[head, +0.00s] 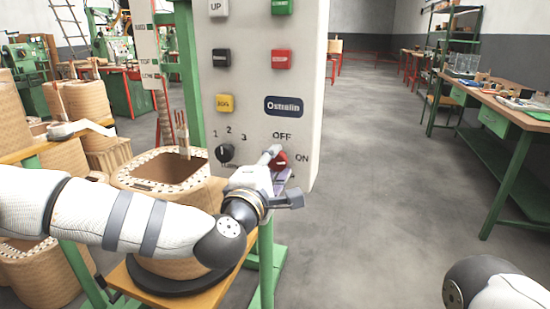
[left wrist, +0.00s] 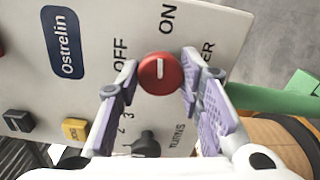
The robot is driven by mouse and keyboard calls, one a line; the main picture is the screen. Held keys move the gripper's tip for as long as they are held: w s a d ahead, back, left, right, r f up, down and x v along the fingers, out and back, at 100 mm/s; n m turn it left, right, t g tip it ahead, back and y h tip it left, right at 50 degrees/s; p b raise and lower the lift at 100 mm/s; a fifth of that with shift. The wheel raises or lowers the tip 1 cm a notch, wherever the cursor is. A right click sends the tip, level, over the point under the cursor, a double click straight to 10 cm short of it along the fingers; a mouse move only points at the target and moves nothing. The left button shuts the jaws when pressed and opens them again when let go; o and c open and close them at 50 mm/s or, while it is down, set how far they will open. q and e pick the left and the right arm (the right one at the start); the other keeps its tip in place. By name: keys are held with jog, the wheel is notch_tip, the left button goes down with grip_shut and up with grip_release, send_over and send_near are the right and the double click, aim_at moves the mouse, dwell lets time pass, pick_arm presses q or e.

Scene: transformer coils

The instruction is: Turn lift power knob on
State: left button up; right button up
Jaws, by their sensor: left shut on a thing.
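The red power knob (head: 280,160) is on the lower right of the pale control panel (head: 258,75), between the words OFF and ON. My left gripper (head: 273,163) is at the knob, its fingers in front of and beside it. In the left wrist view, the round red knob (left wrist: 160,73) lies between the tips of the two purple-padded fingers, which are shut on it. Its short white mark looks upright in that view, pointing roughly toward ON. Only part of my right arm shows at the lower right of the head view; its gripper is out of view.
A black selector knob (head: 225,153) marked 1, 2, 3 is left of the red knob. Several push buttons sit higher on the panel. A wooden coil (head: 150,170) stands beside my left arm. A green workbench (head: 510,125) is at right, with open floor between.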

pick_arm(q)
jog(key=shift+m+p, duration=0.4)
jog(key=shift+m, duration=0.5)
pick_arm(e)
jog(key=shift+w+r, duration=0.55)
jog(key=shift+r, duration=0.05)
pick_arm(q)
jog(key=o, duration=1.2)
jog(key=shift+c, duration=0.2)
jog(key=v, duration=1.2)
